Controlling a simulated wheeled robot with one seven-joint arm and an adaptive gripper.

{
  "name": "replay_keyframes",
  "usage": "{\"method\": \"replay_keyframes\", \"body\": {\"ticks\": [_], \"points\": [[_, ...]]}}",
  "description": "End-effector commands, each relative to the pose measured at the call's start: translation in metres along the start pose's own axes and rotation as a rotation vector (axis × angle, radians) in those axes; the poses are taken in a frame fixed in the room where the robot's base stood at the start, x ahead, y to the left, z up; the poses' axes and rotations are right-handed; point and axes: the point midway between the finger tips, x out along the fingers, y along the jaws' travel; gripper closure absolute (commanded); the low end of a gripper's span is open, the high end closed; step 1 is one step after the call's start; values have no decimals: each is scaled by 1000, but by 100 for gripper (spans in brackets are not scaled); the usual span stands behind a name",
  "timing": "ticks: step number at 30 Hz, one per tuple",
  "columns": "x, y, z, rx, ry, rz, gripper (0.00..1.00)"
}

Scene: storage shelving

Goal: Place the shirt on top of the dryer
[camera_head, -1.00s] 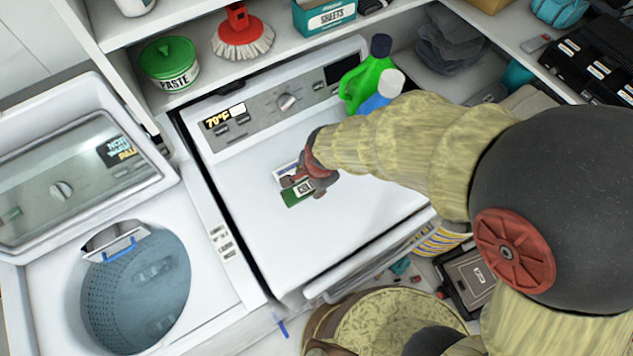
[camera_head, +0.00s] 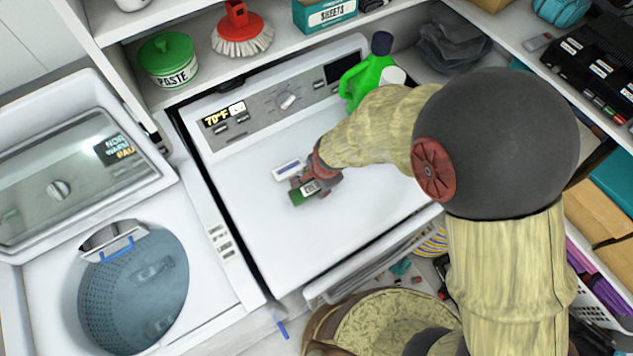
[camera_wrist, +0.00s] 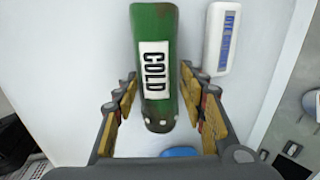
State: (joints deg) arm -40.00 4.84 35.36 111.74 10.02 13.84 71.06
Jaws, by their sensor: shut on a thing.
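The dryer (camera_head: 250,225) is the white machine with a dial panel and a flat top in the middle of the head view. My gripper (camera_head: 306,188) is over its top, with its fingers on both sides of a green item labelled COLD (camera_wrist: 152,100). The wrist view shows its fingers (camera_wrist: 160,78) around the item's lower part, and I take it as held. I cannot tell whether the item touches the dryer top. I recognise no shirt for certain; a yellow-striped thing (camera_head: 432,241) shows below the dryer's front edge.
A white item with a blue label (camera_head: 288,169) lies on the dryer beside my gripper. A green jug (camera_head: 370,76) stands at the back right. An open washer (camera_head: 210,290) is to the left. A shelf with a PASTE tin (camera_head: 168,62) is behind. The dryer's front left top is clear.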

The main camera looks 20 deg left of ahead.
Motion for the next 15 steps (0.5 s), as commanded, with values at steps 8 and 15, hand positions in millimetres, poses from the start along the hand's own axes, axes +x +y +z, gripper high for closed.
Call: {"method": "replay_keyframes", "body": {"ticks": [8,15], "points": [[2,1,0,0,0,1,48],[2,1,0,0,0,1,40]]}}
